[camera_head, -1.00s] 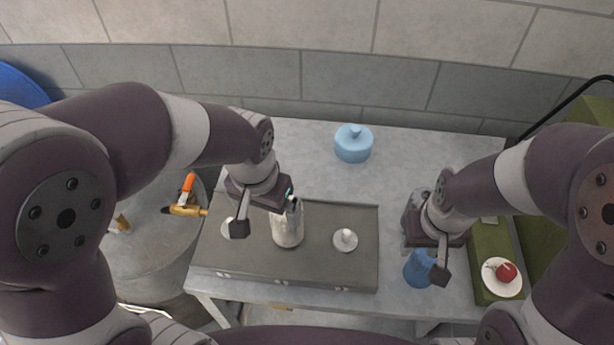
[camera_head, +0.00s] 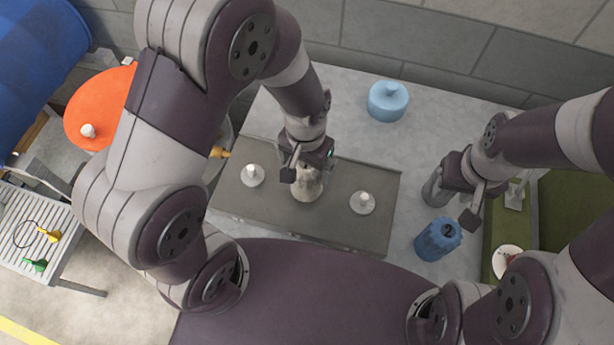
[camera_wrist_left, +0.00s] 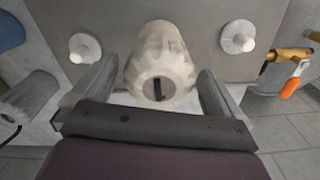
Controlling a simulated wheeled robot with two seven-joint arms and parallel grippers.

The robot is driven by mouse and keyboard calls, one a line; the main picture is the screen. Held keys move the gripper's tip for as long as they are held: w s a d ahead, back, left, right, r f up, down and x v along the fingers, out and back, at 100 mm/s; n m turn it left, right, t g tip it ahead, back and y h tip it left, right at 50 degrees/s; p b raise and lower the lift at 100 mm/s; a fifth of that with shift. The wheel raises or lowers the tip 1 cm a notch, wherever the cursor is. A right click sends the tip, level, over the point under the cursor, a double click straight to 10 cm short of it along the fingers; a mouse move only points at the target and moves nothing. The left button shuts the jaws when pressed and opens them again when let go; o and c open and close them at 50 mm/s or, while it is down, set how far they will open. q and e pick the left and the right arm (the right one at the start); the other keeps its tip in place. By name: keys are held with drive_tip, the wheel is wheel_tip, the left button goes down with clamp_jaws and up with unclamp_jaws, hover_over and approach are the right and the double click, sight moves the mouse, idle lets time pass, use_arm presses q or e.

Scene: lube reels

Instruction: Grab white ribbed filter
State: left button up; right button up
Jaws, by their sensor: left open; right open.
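The white ribbed filter (camera_head: 307,186) stands on the grey metal tray (camera_head: 330,215) on the table, between two white pegs on round bases. It also shows in the left wrist view (camera_wrist_left: 160,65), with a dark slot in its end. My left gripper (camera_head: 303,170) is at the filter; in the left wrist view its two fingers (camera_wrist_left: 155,95) are spread, one on each side of the filter, with gaps visible. My left gripper hides part of the filter in the head view. My right gripper (camera_head: 477,207) is open and empty above the right side of the table.
A blue ribbed filter (camera_head: 437,240) stands near my right gripper, with a grey cylinder (camera_head: 432,190) behind it. A light blue canister (camera_head: 388,101) stands at the back. White pegs (camera_head: 252,175) and (camera_head: 363,202) flank the white filter. An orange-topped drum (camera_head: 98,108) is at left.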

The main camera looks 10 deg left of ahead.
use_arm(q)
drive_tip(key=shift+s+f, duration=0.2)
drive_tip(key=shift+f, duration=0.1)
drive_tip(key=shift+w, duration=0.2)
drive_tip(key=c, duration=1.4)
drive_tip(key=shift+s, duration=0.1)
drive_tip(key=shift+c, duration=0.2)
drive_tip(key=shift+r, duration=0.1)
